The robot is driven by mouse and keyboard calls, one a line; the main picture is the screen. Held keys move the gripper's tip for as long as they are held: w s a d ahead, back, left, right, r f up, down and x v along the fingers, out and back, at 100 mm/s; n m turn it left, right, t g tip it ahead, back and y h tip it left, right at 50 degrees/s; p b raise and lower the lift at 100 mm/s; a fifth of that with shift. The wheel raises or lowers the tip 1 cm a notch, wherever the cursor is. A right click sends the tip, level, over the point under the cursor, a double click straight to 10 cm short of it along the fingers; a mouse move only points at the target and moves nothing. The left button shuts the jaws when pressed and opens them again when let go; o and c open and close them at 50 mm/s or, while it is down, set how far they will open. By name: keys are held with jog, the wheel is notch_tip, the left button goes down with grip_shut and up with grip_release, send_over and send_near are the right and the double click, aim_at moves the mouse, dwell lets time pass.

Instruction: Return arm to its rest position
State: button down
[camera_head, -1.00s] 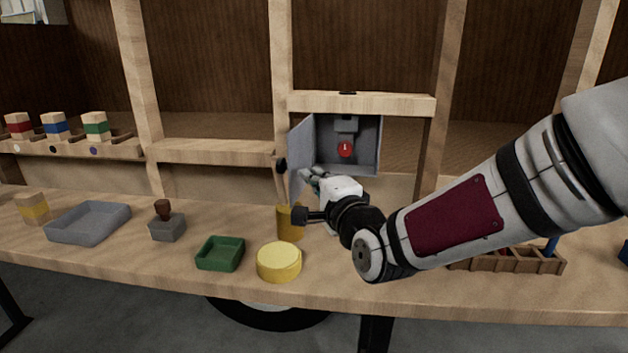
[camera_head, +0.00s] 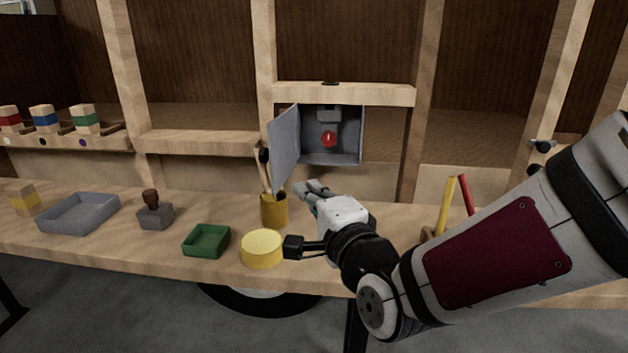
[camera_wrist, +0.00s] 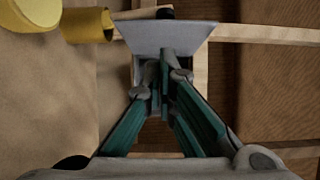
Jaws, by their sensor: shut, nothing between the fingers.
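My gripper (camera_head: 308,190) is shut and empty, in front of and below the open grey metal box (camera_head: 350,140) on the shelf frame. In the wrist view my gripper's teal fingers (camera_wrist: 165,85) come together near the middle. The box's grey door (camera_head: 284,148) stands swung open to the left, and it also shows past the fingertips in the wrist view (camera_wrist: 190,36). A red round part (camera_head: 328,139) sits inside the box. My arm reaches in from the right over the bench.
A yellow cup (camera_head: 274,211) with brushes stands left of my gripper. A yellow round lid-like piece (camera_head: 262,249), a green tray (camera_head: 206,241), a stamp (camera_head: 155,214) and a grey tray (camera_head: 80,213) lie further left. Yellow and red sticks (camera_head: 446,205) stand behind my arm.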

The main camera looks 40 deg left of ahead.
jog(key=shift+s+d, duration=0.15)
jog(key=shift+s, duration=0.05)
jog(key=w+d+f+n+h, duration=0.2)
jog(key=w+d+h, duration=0.15)
jog(key=d, duration=0.45)
jog(key=w+d+f+n+h, duration=0.1)
jog(key=w+d+f+h, duration=0.2)
jog(key=d, duration=0.5)
jog(key=s+d+n+h, duration=0.15)
jog(key=d+h, duration=0.45)
jog(key=d, duration=0.9)
jog(key=s+d+g+h, duration=0.3)
jog(key=s+d, duration=0.6)
jog(key=d, duration=0.3)
jog(key=s+d+n+g, duration=0.15)
jog(key=s+d, duration=0.25)
jog(key=s, duration=0.5)
jog(key=s+d+g, duration=0.3)
jog(key=s+d, duration=0.1)
jog(key=s, duration=0.4)
notch_tip(320, 180, up, 27)
jog(key=t+p, duration=0.3)
jog(key=p, duration=2.1)
jog(key=shift+p, duration=0.35)
